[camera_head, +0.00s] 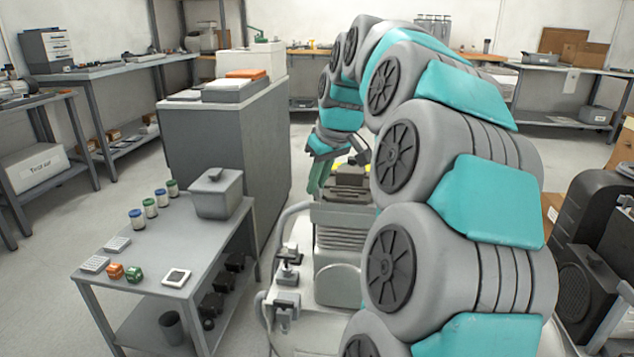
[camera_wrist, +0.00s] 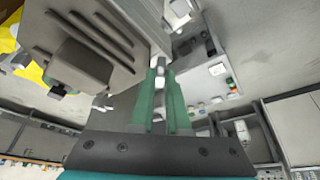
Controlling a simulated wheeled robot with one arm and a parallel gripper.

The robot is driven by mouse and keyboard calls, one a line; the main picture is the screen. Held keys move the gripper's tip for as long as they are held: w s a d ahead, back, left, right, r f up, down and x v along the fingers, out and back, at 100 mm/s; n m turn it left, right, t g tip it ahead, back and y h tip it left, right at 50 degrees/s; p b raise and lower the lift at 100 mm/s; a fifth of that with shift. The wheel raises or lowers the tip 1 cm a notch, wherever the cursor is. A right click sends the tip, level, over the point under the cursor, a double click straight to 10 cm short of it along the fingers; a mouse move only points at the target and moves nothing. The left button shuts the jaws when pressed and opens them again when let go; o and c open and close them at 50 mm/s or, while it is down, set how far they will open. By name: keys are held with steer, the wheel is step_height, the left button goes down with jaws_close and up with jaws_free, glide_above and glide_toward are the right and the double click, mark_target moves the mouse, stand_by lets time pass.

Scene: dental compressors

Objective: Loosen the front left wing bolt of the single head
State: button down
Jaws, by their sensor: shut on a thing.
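The single head is a grey finned block (camera_head: 340,238) on a compressor in the middle of the head view. In the wrist view it fills the upper left as a grey slotted body (camera_wrist: 100,45). My gripper (camera_head: 316,182) has green fingers and is at the left edge of the head's top. In the wrist view my gripper (camera_wrist: 159,78) is shut on a small pale wing bolt (camera_wrist: 159,83) beside the head's corner. The fingers hide most of the bolt, so its turn and height cannot be told. My arm hides the right side of the head.
A grey table (camera_head: 165,265) with a lidded box (camera_head: 216,192) and several small jars stands left of the compressor. A tall grey cabinet (camera_head: 225,135) is behind it. A dark machine (camera_head: 590,245) stands at the right.

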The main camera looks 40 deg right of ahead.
steer(key=c, duration=0.9)
jaws_free()
steer(key=shift+r, duration=0.1)
steer(key=v, duration=0.7)
steer(key=shift+s+r, duration=0.2)
steer(key=shift+r, duration=0.1)
steer(key=shift+a, duration=0.1)
